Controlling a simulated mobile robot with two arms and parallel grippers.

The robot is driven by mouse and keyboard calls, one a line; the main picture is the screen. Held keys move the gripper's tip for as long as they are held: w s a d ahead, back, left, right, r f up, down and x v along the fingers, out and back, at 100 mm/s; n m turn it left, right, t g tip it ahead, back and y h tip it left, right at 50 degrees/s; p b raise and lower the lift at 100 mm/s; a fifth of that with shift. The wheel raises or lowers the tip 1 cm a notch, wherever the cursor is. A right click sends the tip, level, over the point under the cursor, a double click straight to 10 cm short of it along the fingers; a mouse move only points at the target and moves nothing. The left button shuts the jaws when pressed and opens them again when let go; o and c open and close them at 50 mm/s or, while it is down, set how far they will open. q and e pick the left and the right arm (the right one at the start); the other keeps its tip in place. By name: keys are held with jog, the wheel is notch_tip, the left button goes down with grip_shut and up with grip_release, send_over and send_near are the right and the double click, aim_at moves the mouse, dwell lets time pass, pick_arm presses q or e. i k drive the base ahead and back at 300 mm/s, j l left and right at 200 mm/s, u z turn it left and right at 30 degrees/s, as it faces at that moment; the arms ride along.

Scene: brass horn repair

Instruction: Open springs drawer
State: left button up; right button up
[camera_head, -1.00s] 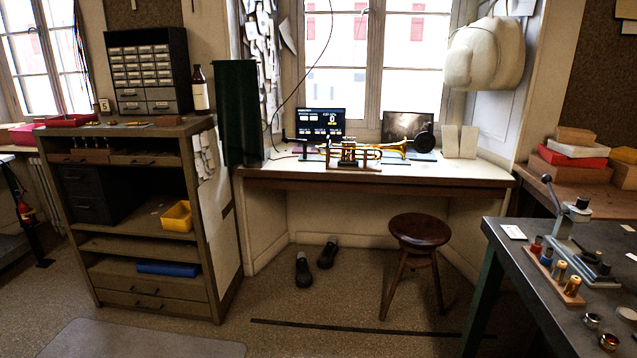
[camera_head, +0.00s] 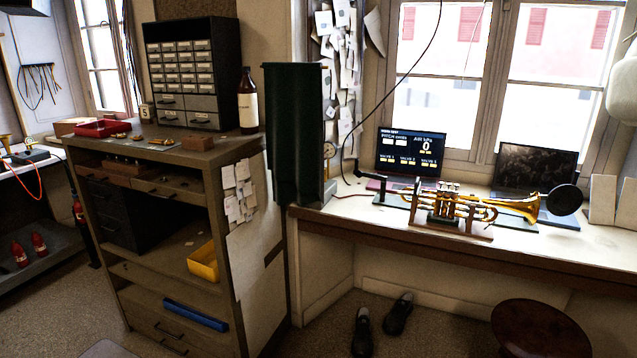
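A dark small-parts cabinet (camera_head: 193,24) stands on top of a wooden workbench cabinet (camera_head: 227,154). It has rows of small labelled drawers (camera_head: 186,72) and larger grey drawers (camera_head: 203,103) below them. All of these look shut. The labels are too small to read, so I cannot tell which is the springs drawer. The wooden cabinet also has drawers with dark handles under its top (camera_head: 168,186) and near the floor (camera_head: 170,331). Neither of my grippers is in view.
A brown bottle (camera_head: 248,100) stands right of the small-parts cabinet, and a red tray (camera_head: 103,128) left of it. A tall dark green panel (camera_head: 293,130) rises beside the cabinet. A brass trumpet (camera_head: 450,208) sits on the window desk. Shoes (camera_head: 397,314) and a stool (camera_head: 540,340) are on the floor.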

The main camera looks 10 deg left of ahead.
aim_at(166, 101)
jog(key=i+j+u, duration=0.1)
jog(key=i+u, duration=0.15)
jog(key=u, duration=0.15)
jog(key=i+u, duration=0.25)
jog(key=u, duration=0.15)
jog(key=i+l+u, duration=0.1)
jog(key=i+u, duration=0.25)
jog(key=i+j, duration=0.2)
jog(key=i, duration=0.2)
jog(key=i+j+u, duration=0.1)
jog(key=i+j, duration=0.15)
jog(key=i, duration=0.1)
